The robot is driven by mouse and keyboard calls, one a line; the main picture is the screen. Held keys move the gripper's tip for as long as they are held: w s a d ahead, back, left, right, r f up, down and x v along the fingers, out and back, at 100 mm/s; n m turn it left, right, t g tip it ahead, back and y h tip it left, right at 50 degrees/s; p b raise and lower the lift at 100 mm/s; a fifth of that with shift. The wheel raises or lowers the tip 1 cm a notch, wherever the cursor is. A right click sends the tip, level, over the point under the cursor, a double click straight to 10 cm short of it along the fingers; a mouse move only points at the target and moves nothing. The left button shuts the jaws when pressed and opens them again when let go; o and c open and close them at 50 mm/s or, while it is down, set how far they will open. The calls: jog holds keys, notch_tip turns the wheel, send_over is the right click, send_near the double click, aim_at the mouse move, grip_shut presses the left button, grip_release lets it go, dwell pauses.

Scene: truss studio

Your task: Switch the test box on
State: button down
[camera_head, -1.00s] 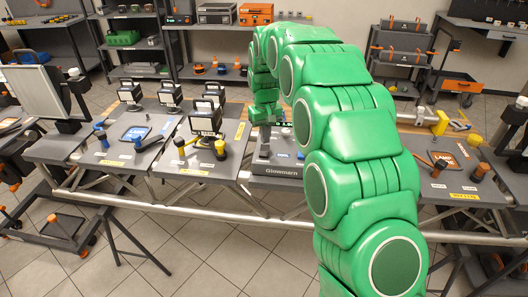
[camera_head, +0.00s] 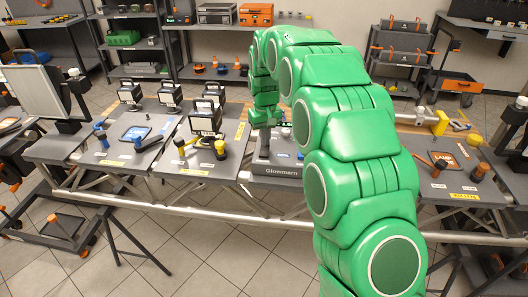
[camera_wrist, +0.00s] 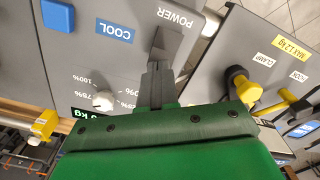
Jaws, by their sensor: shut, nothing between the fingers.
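A grey box (camera_head: 283,171) marked "Glowmarn" stands on the truss table, partly hidden behind my arm. In the wrist view its panel (camera_wrist: 125,62) has a dark lever or switch (camera_wrist: 170,42) beside the word POWER. A blue button (camera_wrist: 57,15) and a COOL label sit to the left, and a pale knob (camera_wrist: 104,101) with percent marks is below. My gripper (camera_wrist: 157,68) is shut and empty, its fingertips right at the near end of the dark lever. I cannot tell whether they touch it. In the head view my gripper (camera_head: 264,128) is over the box's left part.
To the left on the table are a panel with a lamp (camera_head: 205,120) and yellow and black handles (camera_head: 221,149). Another panel with orange-brown handles (camera_head: 478,172) is at the right. A yellow clamp (camera_wrist: 45,124) shows at the box's edge.

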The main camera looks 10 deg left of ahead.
jog(key=shift+f, duration=0.6)
dwell(0.5)
jog(key=shift+r, duration=3.5)
